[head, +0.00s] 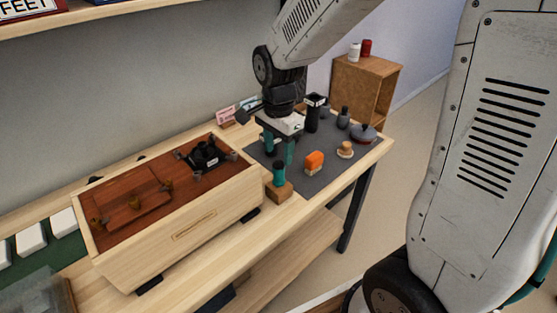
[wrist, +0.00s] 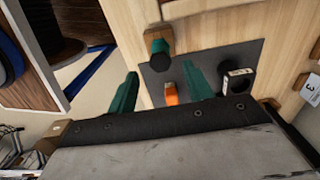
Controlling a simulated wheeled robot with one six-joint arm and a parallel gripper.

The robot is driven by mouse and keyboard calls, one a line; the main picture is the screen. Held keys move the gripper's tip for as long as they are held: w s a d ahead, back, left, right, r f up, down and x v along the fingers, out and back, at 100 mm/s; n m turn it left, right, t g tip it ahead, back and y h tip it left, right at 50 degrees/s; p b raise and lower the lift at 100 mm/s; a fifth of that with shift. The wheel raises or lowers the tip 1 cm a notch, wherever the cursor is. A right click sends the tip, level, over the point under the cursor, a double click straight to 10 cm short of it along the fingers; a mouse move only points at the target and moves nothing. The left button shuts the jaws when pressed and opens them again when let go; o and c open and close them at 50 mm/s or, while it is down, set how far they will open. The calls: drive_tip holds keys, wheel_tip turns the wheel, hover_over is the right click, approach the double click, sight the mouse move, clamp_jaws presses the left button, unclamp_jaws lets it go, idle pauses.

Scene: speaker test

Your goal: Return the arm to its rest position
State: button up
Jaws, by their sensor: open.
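My gripper (head: 279,153) hangs from my arm over the dark grey mat (head: 331,179) on the wooden bench. Its two teal fingers are apart, with nothing seen between them in the head view. In the wrist view my gripper (wrist: 160,72) also shows its teal fingers spread wide. My arm reaches out from above, with its elbow raised, and hides part of the mat and the wall behind.
Near the gripper are a teal-topped wooden block (head: 279,190), an orange block (head: 314,160), a black cylinder (head: 312,113) and a dark lidded pot (head: 363,133). A wooden box (head: 177,228) stands left. A cabinet (head: 367,88) stands behind.

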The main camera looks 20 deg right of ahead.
drive_tip(key=shift+r, duration=0.6)
drive_tip(key=shift+s+n, duration=0.3)
drive_tip(key=shift+n, duration=0.4)
drive_tip(key=s+d+r+n, duration=0.1)
drive_tip(key=s+r+n, duration=0.2)
drive_tip(key=s, duration=0.4)
drive_tip(key=s+d+r+n+t, duration=0.1)
drive_tip(key=s+r+n, duration=0.3)
drive_tip(key=s, duration=0.3)
drive_tip(key=s+d+r+n, duration=0.1)
drive_tip(key=s+r+n, duration=0.3)
drive_tip(key=s+n, duration=0.2)
drive_tip(key=shift+s+d, duration=0.15)
drive_tip(key=shift+s, duration=0.55)
drive_tip(key=shift+r, duration=0.1)
